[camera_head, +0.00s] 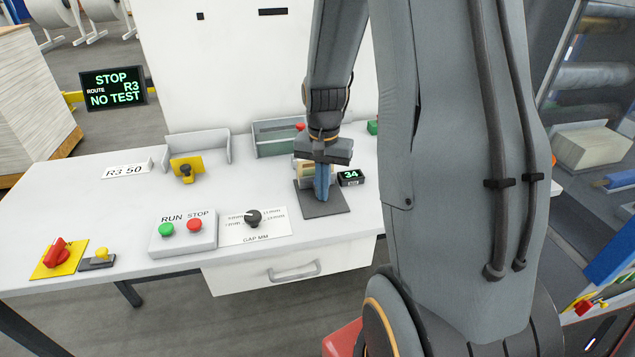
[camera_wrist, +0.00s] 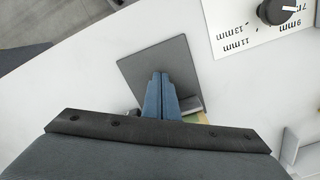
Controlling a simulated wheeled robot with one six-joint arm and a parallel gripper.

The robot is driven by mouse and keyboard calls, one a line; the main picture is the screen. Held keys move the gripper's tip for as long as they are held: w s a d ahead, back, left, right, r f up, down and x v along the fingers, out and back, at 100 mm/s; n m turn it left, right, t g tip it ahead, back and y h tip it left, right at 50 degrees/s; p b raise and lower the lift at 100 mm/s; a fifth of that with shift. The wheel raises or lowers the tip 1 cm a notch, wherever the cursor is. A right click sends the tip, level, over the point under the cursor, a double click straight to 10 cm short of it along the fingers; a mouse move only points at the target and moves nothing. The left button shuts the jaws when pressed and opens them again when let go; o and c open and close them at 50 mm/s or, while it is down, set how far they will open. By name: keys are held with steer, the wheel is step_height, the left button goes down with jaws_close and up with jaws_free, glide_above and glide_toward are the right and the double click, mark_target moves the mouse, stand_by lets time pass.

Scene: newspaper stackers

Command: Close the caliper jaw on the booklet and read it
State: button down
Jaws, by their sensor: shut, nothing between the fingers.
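The caliper stands on a dark grey base plate (camera_head: 325,208) on the white bench; the plate also shows in the wrist view (camera_wrist: 150,60). A small display (camera_head: 351,177) beside it reads 34. My gripper (camera_head: 322,198) points down over the plate, with its blue fingers together and nothing between them. In the wrist view the fingertips (camera_wrist: 159,76) are above the plate. A tan and greenish piece (camera_head: 302,170), perhaps the booklet, shows partly behind my fingers. A grey block, perhaps the jaw (camera_wrist: 189,103), lies right beside them. Whether the jaw touches the booklet is hidden.
A GAP MM dial (camera_head: 253,217) and a RUN/STOP box (camera_head: 183,232) stand along the front edge. A red knob on a yellow plate (camera_head: 58,256) is at far left. A dark sign (camera_head: 113,88) reads STOP, ROUTE R3, NO TEST.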

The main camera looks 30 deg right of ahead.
steer(key=shift+w+d, duration=0.15)
steer(key=shift+w, duration=0.45)
steer(key=shift+w+d, duration=0.15)
steer(key=shift+w, duration=0.4)
stand_by(0.7)
steer(key=shift+s, duration=0.15)
steer(key=shift+s+a+p, duration=0.2)
steer(key=shift+s+p, duration=0.1)
steer(key=shift+s, duration=0.4)
steer(key=shift+s+a+p, duration=0.2)
steer(key=shift+s+p, duration=0.05)
steer(key=shift+s, duration=0.4)
step_height(320, 180, up, 6)
steer(key=p, duration=0.5)
steer(key=shift+r, duration=0.1)
step_height(320, 180, up, 8)
steer(key=b, duration=0.2)
steer(key=shift+f, duration=0.2)
stand_by(0.4)
